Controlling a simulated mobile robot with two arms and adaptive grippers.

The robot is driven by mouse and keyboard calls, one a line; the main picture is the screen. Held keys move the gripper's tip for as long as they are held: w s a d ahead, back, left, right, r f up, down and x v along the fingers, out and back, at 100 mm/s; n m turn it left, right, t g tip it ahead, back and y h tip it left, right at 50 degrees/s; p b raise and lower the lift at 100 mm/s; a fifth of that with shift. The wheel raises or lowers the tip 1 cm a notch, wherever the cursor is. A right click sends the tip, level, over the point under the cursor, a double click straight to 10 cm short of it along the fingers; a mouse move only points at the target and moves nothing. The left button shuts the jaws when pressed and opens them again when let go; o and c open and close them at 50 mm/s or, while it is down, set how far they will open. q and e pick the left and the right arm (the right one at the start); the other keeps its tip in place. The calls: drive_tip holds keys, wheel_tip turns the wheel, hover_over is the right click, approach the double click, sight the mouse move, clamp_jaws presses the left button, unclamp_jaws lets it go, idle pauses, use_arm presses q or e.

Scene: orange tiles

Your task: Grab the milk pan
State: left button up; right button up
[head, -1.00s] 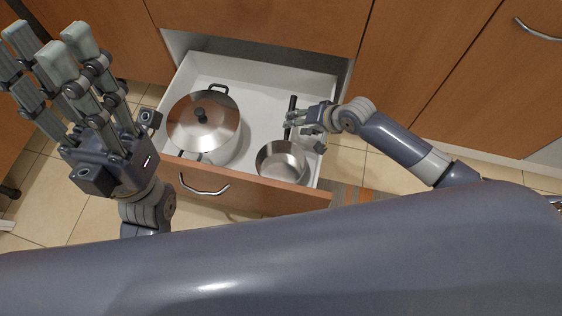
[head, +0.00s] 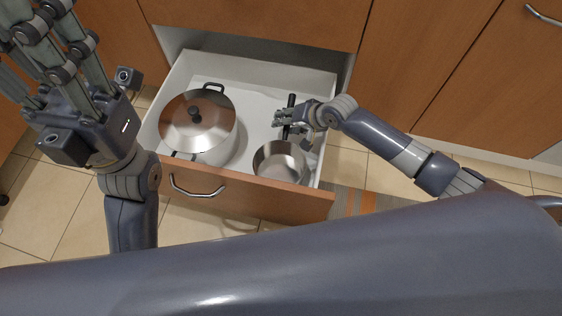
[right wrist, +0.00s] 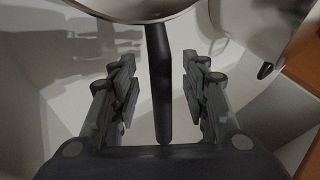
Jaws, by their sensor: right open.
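The milk pan (head: 279,163) is a small steel pan in the open drawer, at its front right. Its black handle (head: 291,103) points toward the back of the drawer. My right gripper (head: 284,119) is at the handle, with its fingers open. In the right wrist view, the handle (right wrist: 158,80) lies between the two sides of the open right gripper (right wrist: 157,75), with a gap on each side. The pan's rim (right wrist: 140,17) shows at the top there. My left gripper (head: 38,45) is raised at the upper left, empty, with fingers extended and some tips cut off by the frame.
A large lidded pot (head: 198,122) stands in the drawer's left half; its side also shows in the right wrist view (right wrist: 247,25). The white drawer (head: 258,78) has a wooden front (head: 240,191) with a metal handle. Closed cabinets stand around it.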

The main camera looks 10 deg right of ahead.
clamp_jaws()
drive_tip(key=shift+r, duration=0.1)
